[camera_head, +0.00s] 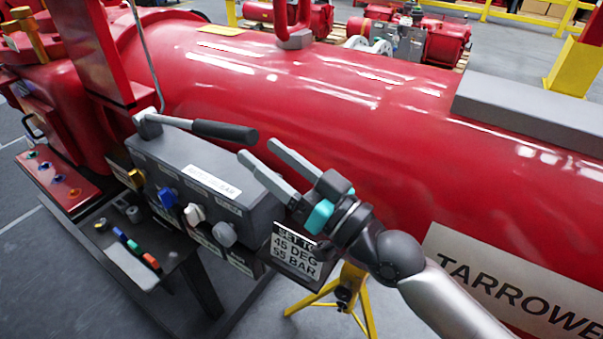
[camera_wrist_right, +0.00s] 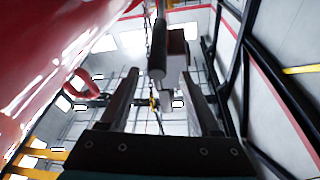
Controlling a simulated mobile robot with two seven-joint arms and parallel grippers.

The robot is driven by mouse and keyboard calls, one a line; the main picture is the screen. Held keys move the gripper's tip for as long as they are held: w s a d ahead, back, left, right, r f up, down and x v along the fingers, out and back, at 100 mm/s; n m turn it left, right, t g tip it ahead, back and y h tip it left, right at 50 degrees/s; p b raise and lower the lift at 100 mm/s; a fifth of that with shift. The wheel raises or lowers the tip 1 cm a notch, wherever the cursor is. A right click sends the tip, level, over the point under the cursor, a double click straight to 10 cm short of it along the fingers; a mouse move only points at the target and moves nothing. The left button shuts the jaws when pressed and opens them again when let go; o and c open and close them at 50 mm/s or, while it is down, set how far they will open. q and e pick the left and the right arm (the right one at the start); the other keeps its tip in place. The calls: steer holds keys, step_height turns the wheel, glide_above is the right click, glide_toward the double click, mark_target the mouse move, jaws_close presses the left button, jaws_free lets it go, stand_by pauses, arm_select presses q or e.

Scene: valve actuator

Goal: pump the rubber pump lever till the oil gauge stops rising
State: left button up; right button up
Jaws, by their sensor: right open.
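The pump lever (camera_head: 213,129) has a grey metal arm and a black rubber grip, and it sticks out to the right above the grey control box. In the right wrist view the lever's dark grip (camera_wrist_right: 157,50) appears ahead, between and beyond the two fingers. My right gripper (camera_head: 259,152) is open and empty, just right of and slightly below the grip's end, apart from it in the head view. It also shows in the wrist view (camera_wrist_right: 160,73) with its fingers wide apart. I cannot make out an oil gauge. My left gripper is not in view.
The grey control box (camera_head: 160,153) carries several coloured knobs and a white label. A "45 DEG 55 BAR" sign (camera_head: 296,252) hangs beside it. The large red actuator cylinder (camera_head: 330,120) lies behind. A lower shelf (camera_head: 125,262) holds small coloured items. A yellow stand (camera_head: 350,290) is below.

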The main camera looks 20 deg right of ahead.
steer(key=shift+r+b+v, duration=0.1)
steer(key=shift+r+v, duration=0.15)
steer(key=shift+v, duration=0.7)
steer(key=shift+r+b+v, duration=0.1)
steer(key=shift+r+v, duration=0.1)
steer(key=shift+v, duration=0.8)
steer(key=shift+r+b+v, duration=0.1)
steer(key=shift+r+v, duration=0.15)
steer(key=shift+v, duration=0.7)
steer(key=shift+s+d, duration=0.1)
steer(key=shift+s, duration=0.05)
